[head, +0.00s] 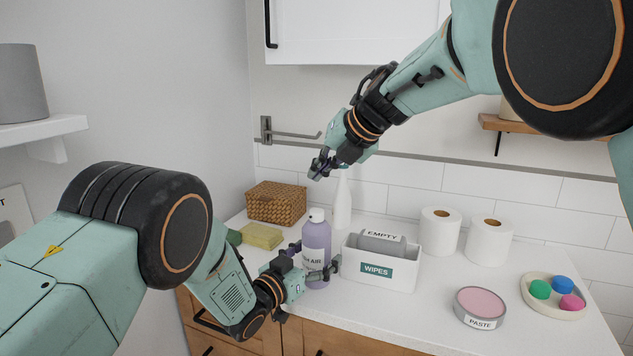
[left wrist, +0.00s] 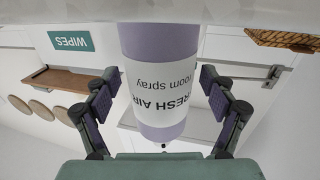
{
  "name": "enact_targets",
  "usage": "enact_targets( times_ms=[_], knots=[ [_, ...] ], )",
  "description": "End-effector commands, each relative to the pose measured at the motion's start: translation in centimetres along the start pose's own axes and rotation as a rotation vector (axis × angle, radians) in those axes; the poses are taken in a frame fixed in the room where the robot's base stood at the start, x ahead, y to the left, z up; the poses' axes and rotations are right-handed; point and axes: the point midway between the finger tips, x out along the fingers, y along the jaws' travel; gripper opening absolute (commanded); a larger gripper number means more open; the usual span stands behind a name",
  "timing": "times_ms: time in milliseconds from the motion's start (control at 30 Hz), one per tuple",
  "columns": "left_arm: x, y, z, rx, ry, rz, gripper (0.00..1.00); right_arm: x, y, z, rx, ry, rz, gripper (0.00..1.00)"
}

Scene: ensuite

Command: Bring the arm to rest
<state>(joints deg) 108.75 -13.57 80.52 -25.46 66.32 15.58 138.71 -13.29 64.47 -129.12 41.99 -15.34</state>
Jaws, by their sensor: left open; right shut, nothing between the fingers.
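My left gripper (head: 312,262) is low at the counter's front, open, with its fingers on either side of the purple room spray bottle (head: 316,238). In the left wrist view the bottle (left wrist: 160,80) appears upside down between the spread fingers of the left gripper (left wrist: 163,95), with a gap on each side. The bottle stands upright on the counter. My right gripper (head: 319,167) is raised in the air above the counter, in front of the tiled wall, shut and empty.
A white wipes box (head: 404,271) stands right of the bottle. A woven basket (head: 276,203), yellow sponges (head: 262,236) and a white bottle (head: 343,203) are behind. Paper rolls (head: 487,242), a paste tin (head: 481,307) and a dish (head: 568,311) of coloured pieces stand to the right.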

Motion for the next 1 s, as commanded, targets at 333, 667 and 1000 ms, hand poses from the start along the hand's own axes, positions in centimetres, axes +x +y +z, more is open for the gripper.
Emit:
enact_targets(
  times_ms=[333,667,1000],
  knots=[
    [-3.3,-0.1,0.0,0.0,-0.002,-0.002,0.84,0.0,0.0,0.0,0.0,0.0,0.0,0.0],
    [-8.1,-0.1,0.0,0.0,-0.001,-0.002,0.84,0.0,0.0,0.0,0.0,0.0,0.0,0.0],
    [-12.0,-0.1,-0.1,0.001,0.002,-0.001,0.84,0.0,0.0,0.0,0.0,0.0,0.0,0.0]
  ],
)
